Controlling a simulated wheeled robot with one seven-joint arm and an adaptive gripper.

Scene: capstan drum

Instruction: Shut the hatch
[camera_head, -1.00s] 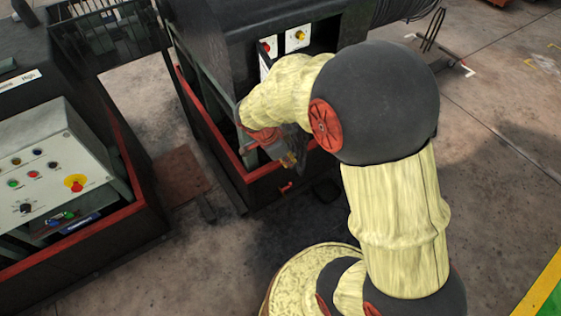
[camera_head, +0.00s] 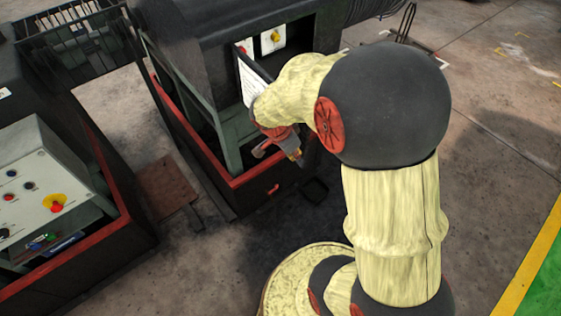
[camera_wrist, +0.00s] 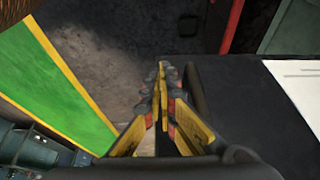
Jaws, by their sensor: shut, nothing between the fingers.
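The hatch (camera_head: 256,67) is a thin dark panel with a white sheet on its face. It stands open from the dark machine housing in the head view, partly hidden by my arm. In the wrist view the dark panel with the white sheet (camera_wrist: 295,95) fills the right side. My gripper (camera_head: 299,160) is by the hatch's lower outer end in the head view, mostly hidden behind my wrist. In the wrist view my gripper (camera_wrist: 168,78) is shut and empty, its fingertips beside the panel's left edge. I cannot tell whether they touch it.
The machine housing (camera_head: 222,40) has a red-edged base (camera_head: 245,176). A control cabinet (camera_head: 38,190) with buttons stands at the left. A brown plate (camera_head: 167,188) lies between them. Concrete floor (camera_head: 495,160) is clear at the right, with a yellow-edged green strip (camera_head: 548,285).

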